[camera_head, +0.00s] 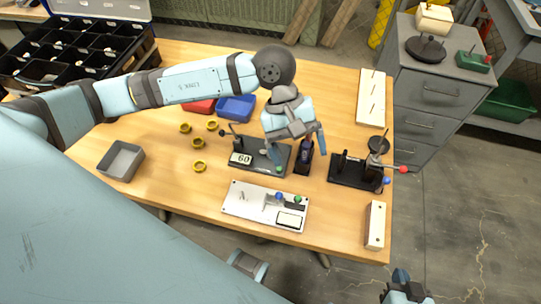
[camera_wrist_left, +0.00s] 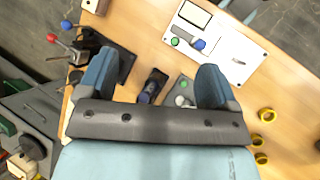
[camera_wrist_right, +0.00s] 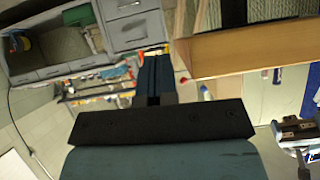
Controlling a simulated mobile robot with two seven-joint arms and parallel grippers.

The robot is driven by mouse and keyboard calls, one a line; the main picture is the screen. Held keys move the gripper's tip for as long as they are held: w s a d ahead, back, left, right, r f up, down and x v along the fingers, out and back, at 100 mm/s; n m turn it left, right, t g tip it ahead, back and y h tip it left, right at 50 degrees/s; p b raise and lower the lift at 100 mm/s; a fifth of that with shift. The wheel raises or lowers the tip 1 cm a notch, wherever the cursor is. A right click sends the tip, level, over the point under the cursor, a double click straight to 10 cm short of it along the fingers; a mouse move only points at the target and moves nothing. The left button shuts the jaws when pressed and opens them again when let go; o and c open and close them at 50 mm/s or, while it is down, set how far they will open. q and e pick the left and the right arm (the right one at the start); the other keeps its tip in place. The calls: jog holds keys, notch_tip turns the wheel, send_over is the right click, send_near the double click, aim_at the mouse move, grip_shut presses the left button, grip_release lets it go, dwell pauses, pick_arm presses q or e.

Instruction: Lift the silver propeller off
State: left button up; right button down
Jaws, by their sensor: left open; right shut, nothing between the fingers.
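I cannot clearly make out the silver propeller. A small pale silvery piece (camera_wrist_left: 183,100) shows beside one finger in the left wrist view, and I cannot tell whether it is the propeller. My left gripper (camera_head: 299,150) is open above a dark upright piece (camera_head: 304,158) and the right end of a dark plate with a "60" display (camera_head: 240,159). In the left wrist view the dark piece (camera_wrist_left: 152,86) lies between the open fingers, and nothing is gripped. My right gripper (camera_head: 405,288) is shut and empty, off the table's front right; its closed fingers (camera_wrist_right: 155,78) show in the right wrist view.
A white panel (camera_head: 240,207) with blue and green knobs lies in front. A black stand (camera_head: 345,178) with a red-knobbed lever is at right. Several yellow rings (camera_head: 199,166), a grey bin (camera_head: 121,161) and a blue bin (camera_head: 236,108) are at left. A wooden block (camera_head: 375,225) is near the right edge.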

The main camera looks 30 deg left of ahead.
pick_arm(q)
jog(key=w+a+f+m+t+y+b, duration=0.25)
jog(key=w+a+y, duration=0.3)
jog(key=a, duration=0.45)
jog(key=shift+m+t+y, duration=0.25)
jog(key=shift+m+t, duration=0.1)
notch_tip(320, 180, down, 7)
jog(key=shift+s+d+r, duration=0.1)
jog(key=shift+w+f, duration=0.2)
jog(key=shift+f, duration=1.25)
jog(key=shift+w+f, duration=0.2)
jog(key=shift+f, duration=1.25)
jog(key=c, duration=0.9)
pick_arm(e)
notch_tip(320, 180, down, 3)
jog(key=shift+a+r, duration=0.1)
jog(key=shift+a, duration=0.05)
pick_arm(q)
jog(key=shift+r, duration=0.1)
notch_tip(320, 180, up, 20)
jog(key=shift+p, duration=0.5)
pick_arm(e)
jog(key=shift+r, duration=0.15)
